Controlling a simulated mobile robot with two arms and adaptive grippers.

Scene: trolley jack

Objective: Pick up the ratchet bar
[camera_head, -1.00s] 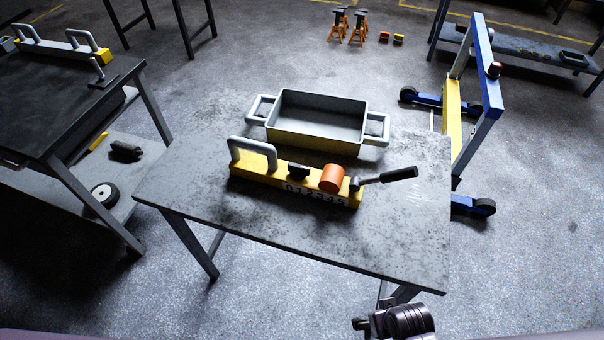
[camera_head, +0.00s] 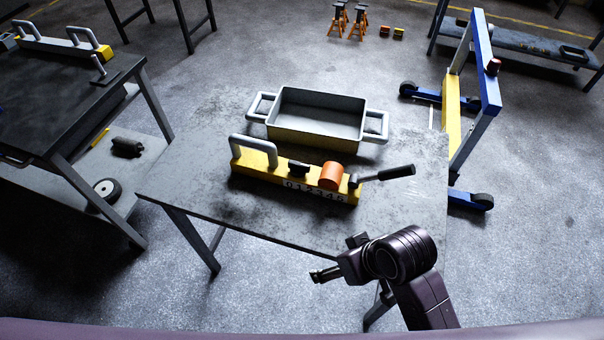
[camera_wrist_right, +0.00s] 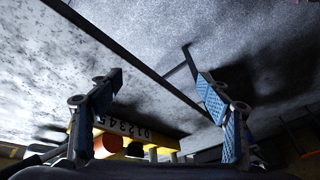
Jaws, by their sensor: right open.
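The ratchet bar, which I take to be the short bar with a black grip (camera_head: 397,172), sticks out to the right from the end of a yellow numbered block (camera_head: 262,178) on the grey table (camera_head: 215,205). Its metal head sits at the block's right end, beside an orange cylinder (camera_head: 331,175). My right gripper (camera_head: 338,258) is at the table's front right edge, in front of the block and apart from the bar. In the right wrist view its fingers (camera_wrist_right: 156,78) are spread and empty. My left gripper is not in view.
A grey and yellow tray (camera_head: 318,137) with two side handles stands behind the block. A blue and yellow frame (camera_head: 487,75) on wheels stands right of the table. A dark workbench (camera_head: 75,100) is at the left. The table's left front is clear.

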